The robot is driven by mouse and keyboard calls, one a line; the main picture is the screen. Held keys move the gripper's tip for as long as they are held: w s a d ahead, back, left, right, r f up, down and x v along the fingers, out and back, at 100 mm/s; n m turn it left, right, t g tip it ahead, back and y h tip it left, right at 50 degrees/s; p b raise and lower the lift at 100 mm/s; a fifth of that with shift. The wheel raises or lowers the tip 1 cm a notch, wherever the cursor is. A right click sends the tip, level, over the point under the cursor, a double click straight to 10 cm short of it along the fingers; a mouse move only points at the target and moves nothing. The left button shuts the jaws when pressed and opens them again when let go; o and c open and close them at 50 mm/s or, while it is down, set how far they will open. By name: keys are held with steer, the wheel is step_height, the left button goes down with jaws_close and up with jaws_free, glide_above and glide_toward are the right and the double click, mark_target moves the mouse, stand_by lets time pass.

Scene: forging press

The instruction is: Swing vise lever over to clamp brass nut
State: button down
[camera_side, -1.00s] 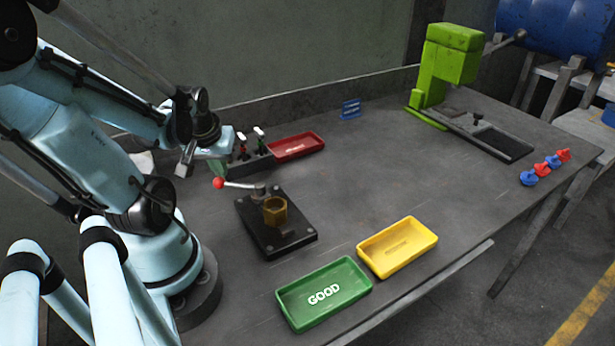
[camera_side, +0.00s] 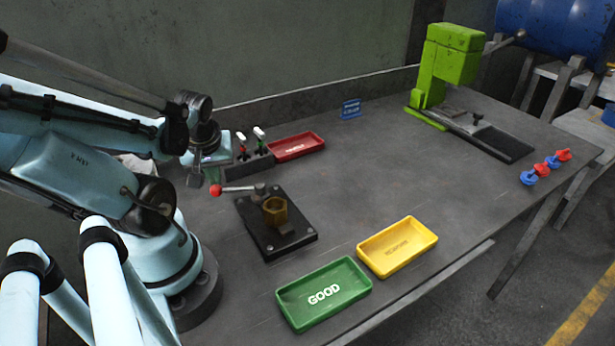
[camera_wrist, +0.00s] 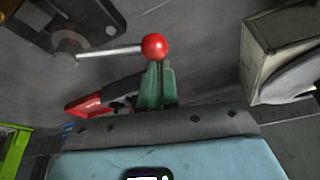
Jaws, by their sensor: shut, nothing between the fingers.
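The vise (camera_side: 290,240) is a black plate on the bench at left centre, with the hexagonal brass nut (camera_side: 275,211) standing on it. The vise lever (camera_side: 240,188) is a grey rod that points left from its pivot and ends in a red ball. My gripper (camera_side: 213,176) is just behind the red ball in the side view. In the wrist view my green fingers (camera_wrist: 157,85) are shut and empty, with their tips at the red ball (camera_wrist: 155,46). I cannot tell whether they touch it. The lever rod also shows there (camera_wrist: 110,52).
A green GOOD tray (camera_side: 323,293) and a yellow tray (camera_side: 397,247) lie in front. A green press (camera_side: 447,75) stands at the back right. The bench middle is clear.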

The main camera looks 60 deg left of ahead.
mark_target(213, 194)
steer(key=d+n, duration=0.2)
steer(key=s+d+n+g, duration=0.1)
steer(key=n, duration=0.1)
steer(key=shift+s+d+n+g, duration=0.2)
steer(key=shift+d+n+g, duration=0.1)
steer(key=shift+d, duration=0.05)
steer(key=d+n+g, duration=0.1)
steer(key=d+n, duration=0.2)
steer(key=shift+n, duration=0.3)
steer(key=shift+d, duration=0.7)
steer(key=shift+w+d, duration=0.3)
steer(key=shift+d, duration=0.35)
steer(key=shift+w+d, duration=0.3)
steer(key=shift+d, duration=0.3)
steer(key=shift+n+g, duration=0.3)
steer(key=shift+s+a+r, duration=0.2)
steer(key=shift+s+a, duration=0.55)
steer(key=shift+a, duration=0.05)
steer(key=shift+s+a+r, duration=0.15)
steer(key=shift+s+a, duration=0.6)
steer(key=v, duration=1)
steer(key=shift+w+a, duration=0.3)
steer(key=shift+w, duration=0.1)
